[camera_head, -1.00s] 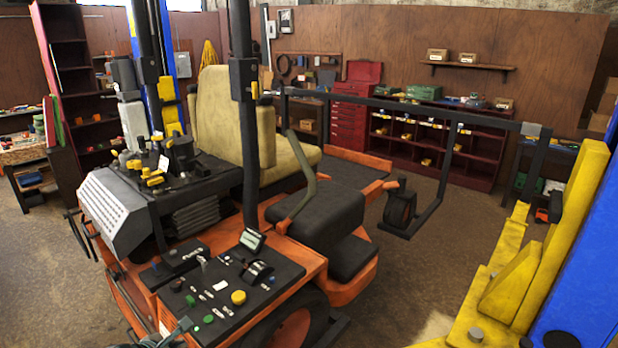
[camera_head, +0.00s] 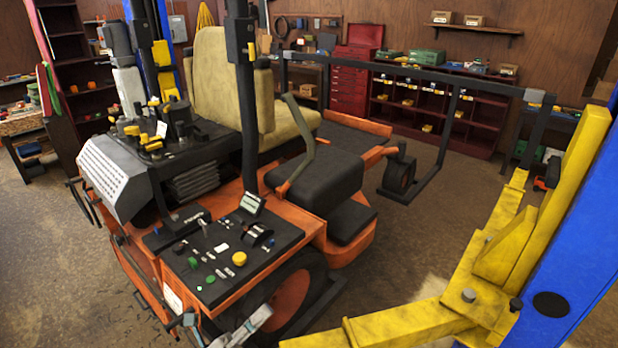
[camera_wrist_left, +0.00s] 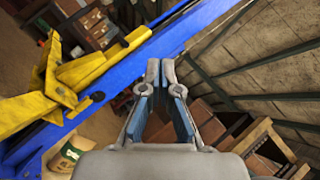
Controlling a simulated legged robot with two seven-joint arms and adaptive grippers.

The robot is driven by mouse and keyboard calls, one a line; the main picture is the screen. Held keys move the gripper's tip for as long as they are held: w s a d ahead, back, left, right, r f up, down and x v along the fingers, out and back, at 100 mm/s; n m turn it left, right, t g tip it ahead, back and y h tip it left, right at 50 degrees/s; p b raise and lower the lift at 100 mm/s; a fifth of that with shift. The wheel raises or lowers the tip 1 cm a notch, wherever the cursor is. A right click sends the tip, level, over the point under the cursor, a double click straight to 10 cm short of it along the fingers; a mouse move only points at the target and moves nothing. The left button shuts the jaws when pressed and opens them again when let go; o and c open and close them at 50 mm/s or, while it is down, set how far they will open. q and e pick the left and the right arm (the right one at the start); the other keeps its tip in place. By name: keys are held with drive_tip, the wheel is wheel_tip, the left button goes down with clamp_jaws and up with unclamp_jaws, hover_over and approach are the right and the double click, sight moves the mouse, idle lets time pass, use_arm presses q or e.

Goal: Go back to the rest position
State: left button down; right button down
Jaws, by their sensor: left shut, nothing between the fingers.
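My left gripper (camera_head: 262,316) shows at the bottom edge of the head view, in front of the mower's front wheel. In the left wrist view its two grey, blue-lined fingers (camera_wrist_left: 160,72) meet at the tips with nothing between them. The orange riding mower (camera_head: 262,288) stands on the floor, with a black control panel, dark seat pads and a yellow seat. I cannot tell from the head view how far my gripper is from the wheel. My right gripper is not in view.
The blue lift post (camera_head: 560,262) and its yellow arm (camera_head: 395,322) stand close on the right. They also fill the left of the left wrist view (camera_wrist_left: 190,35). A maroon shelf (camera_head: 473,130) lines the back wall.

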use_arm(q)
drive_tip(key=w+a+f+n+t+y, duration=0.25)
drive_tip(key=a+f+n+y, duration=0.4)
drive_tip(key=n+y, duration=0.5)
drive_tip(key=w+a+f+n+t+y, duration=0.25)
drive_tip(key=a+f+n+y, duration=0.45)
drive_tip(key=n, duration=0.7)
drive_tip(key=s+a+f+n+g+y, duration=0.25)
drive_tip(key=s+f+n+g, duration=0.2)
drive_tip(key=f, duration=0.75)
drive_tip(key=s+d+f+n+g+h, duration=0.1)
drive_tip(key=s+d+f+n+g, duration=0.1)
drive_tip(key=s+f+g, duration=0.55)
drive_tip(key=s+d+f+n+g+h, duration=0.1)
drive_tip(key=s+d+f+g, duration=0.25)
drive_tip(key=s+f, duration=0.75)
wheel_tip(320, 180, down, 21)
drive_tip(key=s+g, duration=0.1)
drive_tip(key=s, duration=0.1)
drive_tip(key=s+a+f, duration=0.2)
drive_tip(key=s+f, duration=0.7)
drive_tip(key=s+a+f+g, duration=0.1)
drive_tip(key=s+a+f, duration=0.1)
drive_tip(key=s+f, duration=0.7)
drive_tip(key=shift+s+f+m, duration=0.25)
drive_tip(key=shift+m, duration=0.05)
